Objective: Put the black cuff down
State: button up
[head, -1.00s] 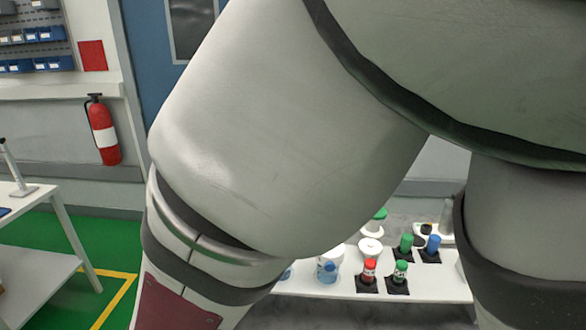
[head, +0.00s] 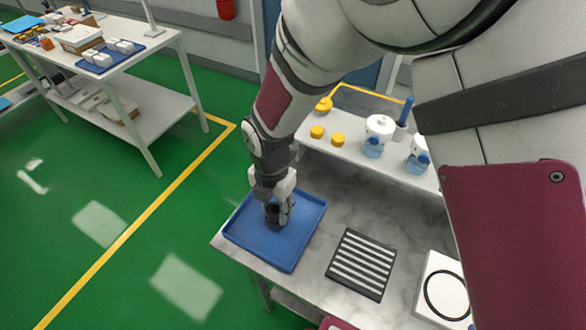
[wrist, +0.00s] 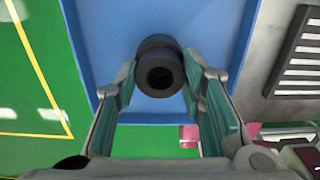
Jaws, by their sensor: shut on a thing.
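The black cuff (wrist: 160,70) is a short dark ring-shaped piece with a round hole, seen end-on between my fingertips in the wrist view. My gripper (wrist: 163,85) is shut on it. In the head view my gripper (head: 279,208) points down over the blue tray (head: 310,222), and the cuff (head: 273,213) shows dark at its fingertips. The tray also fills the area behind the cuff in the wrist view (wrist: 110,30). I cannot tell whether the cuff touches the tray floor.
A black slotted rack (head: 361,264) lies right of the tray on the grey table (head: 318,270). A white block with a black ring (head: 443,290) is further right. A shelf behind holds yellow caps (head: 317,131) and jars (head: 378,135). The tray's floor around the cuff looks clear.

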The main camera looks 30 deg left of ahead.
jog(key=shift+f, duration=0.25)
jog(key=o, duration=1.1)
jog(key=shift+o, duration=0.2)
notch_tip(320, 180, up, 12)
jog(key=b, duration=0.1)
jog(key=shift+r, duration=0.15)
